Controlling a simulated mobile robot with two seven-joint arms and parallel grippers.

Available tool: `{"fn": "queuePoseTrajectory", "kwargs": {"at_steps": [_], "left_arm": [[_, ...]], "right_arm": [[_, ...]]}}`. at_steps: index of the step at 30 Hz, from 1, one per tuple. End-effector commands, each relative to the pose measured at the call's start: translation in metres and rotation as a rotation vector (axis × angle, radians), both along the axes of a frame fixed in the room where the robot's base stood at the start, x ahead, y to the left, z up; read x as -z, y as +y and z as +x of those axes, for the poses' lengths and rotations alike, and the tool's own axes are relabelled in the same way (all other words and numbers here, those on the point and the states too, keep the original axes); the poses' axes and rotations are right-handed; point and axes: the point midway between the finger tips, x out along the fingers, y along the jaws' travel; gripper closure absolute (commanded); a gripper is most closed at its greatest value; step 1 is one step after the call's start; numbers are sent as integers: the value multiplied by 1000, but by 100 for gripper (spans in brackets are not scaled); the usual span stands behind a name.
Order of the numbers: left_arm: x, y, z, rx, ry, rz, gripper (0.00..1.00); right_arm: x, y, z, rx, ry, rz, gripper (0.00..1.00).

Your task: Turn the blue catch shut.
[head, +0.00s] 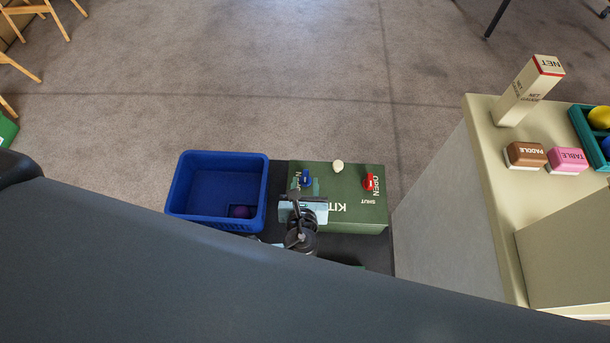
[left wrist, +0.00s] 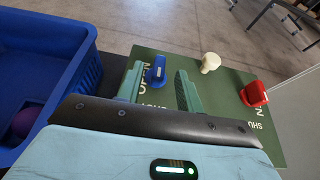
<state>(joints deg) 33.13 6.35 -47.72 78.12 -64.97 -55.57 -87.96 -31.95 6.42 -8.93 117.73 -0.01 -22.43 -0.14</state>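The blue catch (head: 306,179) stands on top of the green kit box (head: 350,212), at its left end. It also shows in the left wrist view (left wrist: 156,70), with OPEN and SHUT lettering partly visible beside it. My left gripper (head: 305,188) is over the box at the catch. In the left wrist view its two teal fingers (left wrist: 158,84) are apart, with the blue catch showing in the gap near their tips. I cannot tell whether a finger touches it. My right gripper is in neither view.
A red catch (head: 370,182) and a cream knob (head: 338,166) stand on the same box. A blue crate (head: 217,157) holding a purple ball (head: 241,211) is at left. A beige counter (head: 490,175) with a NET block (head: 528,91) and labelled blocks is at right.

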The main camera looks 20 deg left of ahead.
Motion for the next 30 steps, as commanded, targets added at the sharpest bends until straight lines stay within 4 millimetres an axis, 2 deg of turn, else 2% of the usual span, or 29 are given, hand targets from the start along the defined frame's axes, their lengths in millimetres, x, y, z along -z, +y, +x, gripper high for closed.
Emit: {"fn": "queuePoseTrajectory", "kwargs": {"at_steps": [3, 9, 30], "left_arm": [[-8, -3, -16, 1, 0, -1, 64], [-14, -6, -32, -2, -1, 1, 64], [-14, -7, -34, -1, 0, 0, 64]], "right_arm": [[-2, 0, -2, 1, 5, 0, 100], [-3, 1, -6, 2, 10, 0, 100], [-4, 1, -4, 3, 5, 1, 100]]}}
